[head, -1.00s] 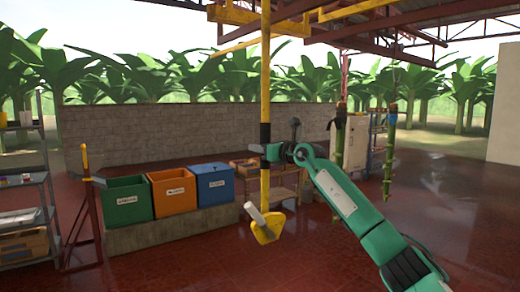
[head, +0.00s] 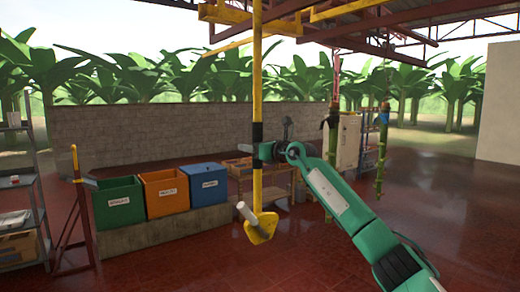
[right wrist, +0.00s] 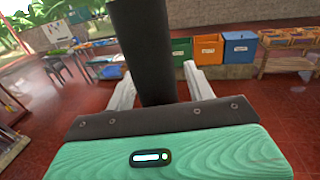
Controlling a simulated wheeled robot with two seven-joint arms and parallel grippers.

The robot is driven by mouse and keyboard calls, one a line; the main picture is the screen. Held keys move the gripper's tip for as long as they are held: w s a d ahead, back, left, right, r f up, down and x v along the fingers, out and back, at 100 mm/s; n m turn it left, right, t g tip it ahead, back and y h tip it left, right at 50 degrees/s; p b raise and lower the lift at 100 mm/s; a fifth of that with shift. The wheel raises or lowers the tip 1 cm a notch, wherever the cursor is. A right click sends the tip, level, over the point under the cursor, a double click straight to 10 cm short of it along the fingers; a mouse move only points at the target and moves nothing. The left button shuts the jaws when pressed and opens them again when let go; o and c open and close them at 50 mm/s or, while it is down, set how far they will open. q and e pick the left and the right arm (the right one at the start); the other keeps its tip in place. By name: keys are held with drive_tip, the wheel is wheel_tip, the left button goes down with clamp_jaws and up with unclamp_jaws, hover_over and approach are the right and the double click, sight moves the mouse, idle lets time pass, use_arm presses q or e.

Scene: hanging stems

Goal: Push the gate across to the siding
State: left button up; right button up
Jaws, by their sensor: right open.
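I cannot tell which overhead piece is the gate or which track is the siding. My right gripper (head: 266,151) is at the pole's lower black band. In the right wrist view the dark band (right wrist: 145,55) stands between my two pale open fingers (right wrist: 157,88); whether they touch it is unclear. My left gripper is out of view.
Green, orange and blue bins (head: 165,192) stand on a low ledge at left. A metal shelf (head: 22,190) stands at the far left. A wooden table (head: 270,178) stands behind the pole. The right-hand floor is clear.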

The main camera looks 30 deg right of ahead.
drive_tip(key=b+v, duration=0.5)
drive_tip(key=v, duration=0.8)
drive_tip(key=shift+s, duration=0.2)
